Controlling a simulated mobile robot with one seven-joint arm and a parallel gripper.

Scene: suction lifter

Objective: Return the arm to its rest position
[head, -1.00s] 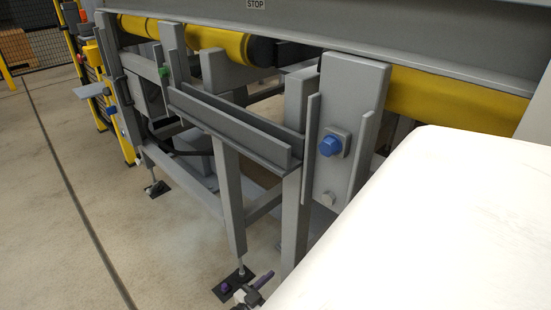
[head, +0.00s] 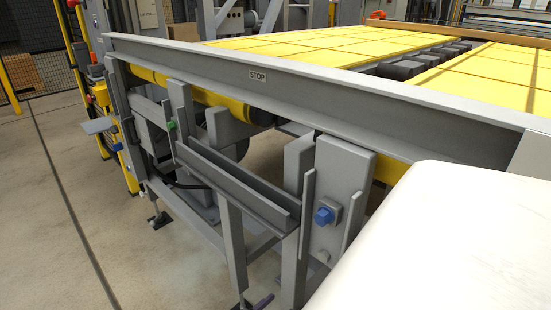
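The rest of my arm is out of view. A white smooth surface of my own body fills the lower right.
A grey machine frame (head: 330,80) with yellow slatted top (head: 310,45) stands close in front. A grey post carries a blue button (head: 324,215), and a grey ledge (head: 235,185) juts out beside it. Open concrete floor (head: 60,240) lies to the left.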

